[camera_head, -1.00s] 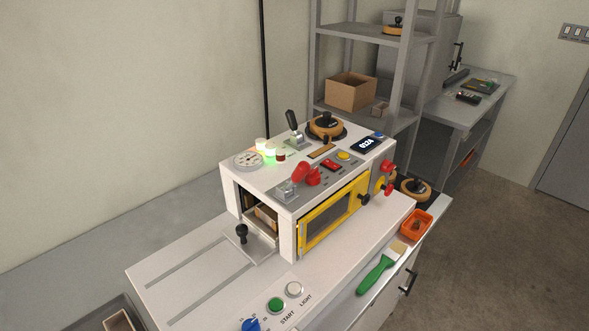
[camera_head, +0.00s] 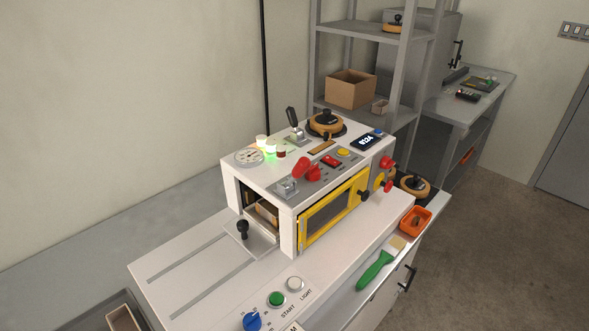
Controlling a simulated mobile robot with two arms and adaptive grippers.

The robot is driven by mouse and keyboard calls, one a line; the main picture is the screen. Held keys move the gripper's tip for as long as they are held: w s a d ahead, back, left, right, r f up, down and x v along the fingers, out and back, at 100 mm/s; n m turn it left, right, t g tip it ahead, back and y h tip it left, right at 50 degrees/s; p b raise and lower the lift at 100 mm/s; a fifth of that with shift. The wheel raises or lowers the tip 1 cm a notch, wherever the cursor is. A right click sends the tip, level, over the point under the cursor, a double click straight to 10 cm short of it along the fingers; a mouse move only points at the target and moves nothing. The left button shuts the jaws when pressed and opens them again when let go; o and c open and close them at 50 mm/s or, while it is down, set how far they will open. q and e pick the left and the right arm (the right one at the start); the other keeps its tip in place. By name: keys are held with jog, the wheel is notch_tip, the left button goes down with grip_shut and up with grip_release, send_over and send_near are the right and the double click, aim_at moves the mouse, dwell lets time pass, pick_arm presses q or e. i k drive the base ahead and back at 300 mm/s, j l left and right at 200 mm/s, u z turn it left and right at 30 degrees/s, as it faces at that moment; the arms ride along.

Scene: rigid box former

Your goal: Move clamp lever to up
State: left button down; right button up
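The white box-forming machine (camera_head: 262,176) stands on a white bench. On its top, a lever with a black handle (camera_head: 292,116) rises from a metal bracket at the back, leaning slightly left. A red-handled lever (camera_head: 301,167) sits on a metal base on the grey front panel, its handle raised at a slant. No label shows which of these is the clamp lever. A yellow-framed window door (camera_head: 333,212) is on the front. A box-like brown piece (camera_head: 266,209) sits inside the open left side. Neither of my grippers is in view.
A black knob (camera_head: 242,228) stands on the plate before the left opening. A green-handled brush (camera_head: 378,267) and an orange bin (camera_head: 415,222) lie at the bench's right edge. Shelving (camera_head: 377,34) stands behind. The slotted bench top (camera_head: 190,263) at left is clear.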

aim_at(304, 164)
jog(key=l+u, duration=0.8)
jog(key=k+l+u, duration=0.15)
jog(key=u, duration=0.25)
jog(key=l, duration=0.1)
